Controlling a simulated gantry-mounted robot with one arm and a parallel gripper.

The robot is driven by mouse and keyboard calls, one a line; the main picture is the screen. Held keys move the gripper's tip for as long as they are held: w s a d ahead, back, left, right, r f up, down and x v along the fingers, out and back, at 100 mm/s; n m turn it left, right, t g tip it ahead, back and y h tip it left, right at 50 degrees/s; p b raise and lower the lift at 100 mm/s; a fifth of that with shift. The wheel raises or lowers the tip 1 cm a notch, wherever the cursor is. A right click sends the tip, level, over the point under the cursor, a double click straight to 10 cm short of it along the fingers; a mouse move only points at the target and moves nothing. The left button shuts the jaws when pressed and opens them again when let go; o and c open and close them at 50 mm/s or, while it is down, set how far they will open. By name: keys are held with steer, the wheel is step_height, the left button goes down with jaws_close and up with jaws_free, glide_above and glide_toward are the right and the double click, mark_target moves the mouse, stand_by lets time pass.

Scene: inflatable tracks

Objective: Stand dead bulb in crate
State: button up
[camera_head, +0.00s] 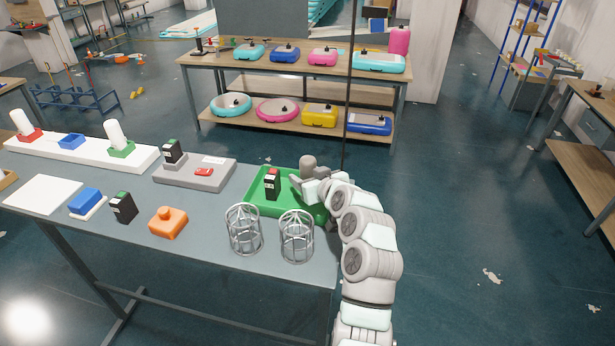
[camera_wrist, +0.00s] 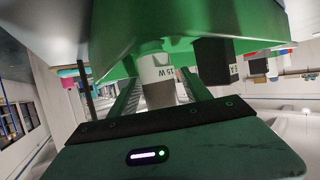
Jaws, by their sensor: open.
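The dead bulb (camera_head: 308,163), with a dark grey dome, stands at the right end of the green crate (camera_head: 252,202), dome up. In the wrist view the bulb (camera_wrist: 157,78) shows a white collar marked "35 W" and a grey dome. It is upright between the two fingers of my gripper (camera_head: 306,183), which are open on either side of it. The wrist view looks inverted, with the crate (camera_wrist: 130,68) at the top. The bulb's lower end is hidden by the crate wall and my gripper.
A black battery with a red top (camera_head: 272,184) stands in the crate. Two wire cages (camera_head: 245,230) stand in front. White bulbs (camera_head: 117,134) stand on a white rail.

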steer(key=shift+s+d+r, duration=0.1)
steer(key=shift+d+r, duration=0.05)
steer(key=shift+s+d+r, duration=0.1)
steer(key=shift+s+d, duration=0.1)
steer(key=shift+s, duration=0.05)
steer(key=b+v, duration=0.2)
steer(key=v, duration=0.9)
steer(key=shift+a+r, duration=0.15)
